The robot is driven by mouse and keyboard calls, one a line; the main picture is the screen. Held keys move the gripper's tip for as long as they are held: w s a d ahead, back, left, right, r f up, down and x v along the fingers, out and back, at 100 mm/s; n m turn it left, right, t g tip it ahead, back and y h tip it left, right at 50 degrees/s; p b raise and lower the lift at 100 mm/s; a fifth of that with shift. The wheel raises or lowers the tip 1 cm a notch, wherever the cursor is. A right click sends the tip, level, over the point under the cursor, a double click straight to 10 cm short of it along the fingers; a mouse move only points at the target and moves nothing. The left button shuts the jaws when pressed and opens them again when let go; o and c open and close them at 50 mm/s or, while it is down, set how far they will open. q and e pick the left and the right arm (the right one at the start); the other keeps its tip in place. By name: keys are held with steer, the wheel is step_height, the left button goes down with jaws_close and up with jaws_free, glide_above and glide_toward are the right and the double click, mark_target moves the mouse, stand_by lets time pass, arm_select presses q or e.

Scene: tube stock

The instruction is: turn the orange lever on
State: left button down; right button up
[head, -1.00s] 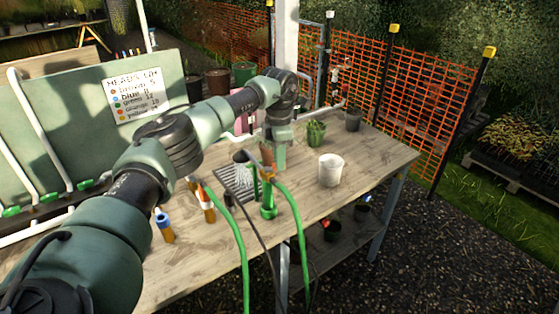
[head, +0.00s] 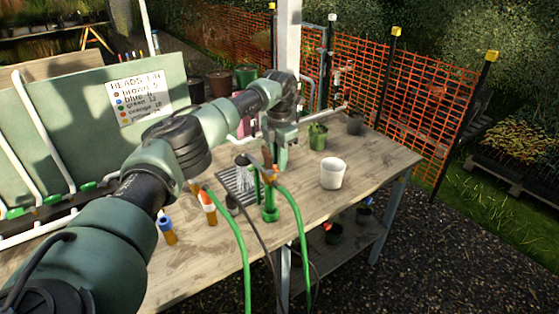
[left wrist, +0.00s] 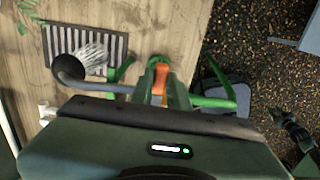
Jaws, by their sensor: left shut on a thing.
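The orange lever (head: 267,160) sits on top of a green tap post (head: 270,212) near the front edge of the wooden bench. My left gripper (head: 274,160) comes down over it and is shut on the lever. The left wrist view shows the orange lever (left wrist: 160,79) between the fingertips (left wrist: 160,90), with green tap parts on both sides. In the head view the fingers partly hide the lever.
Green hoses (head: 300,230) hang from the tap over the bench's front edge. A grate (head: 236,187) with a grey cup lies just left of the tap. A white pot (head: 333,173) and a cactus pot (head: 317,137) stand to the right. Bottles (head: 166,228) stand nearer to me.

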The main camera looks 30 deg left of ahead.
arm_select(q)
steer(key=c, duration=1.4)
jaws_free()
steer(key=shift+o, duration=0.2)
step_height(320, 180, up, 7)
steer(key=shift+s+f+b, duration=0.1)
steer(key=shift+b, duration=1)
steer(key=shift+r, duration=0.55)
steer(key=shift+d+f, duration=0.1)
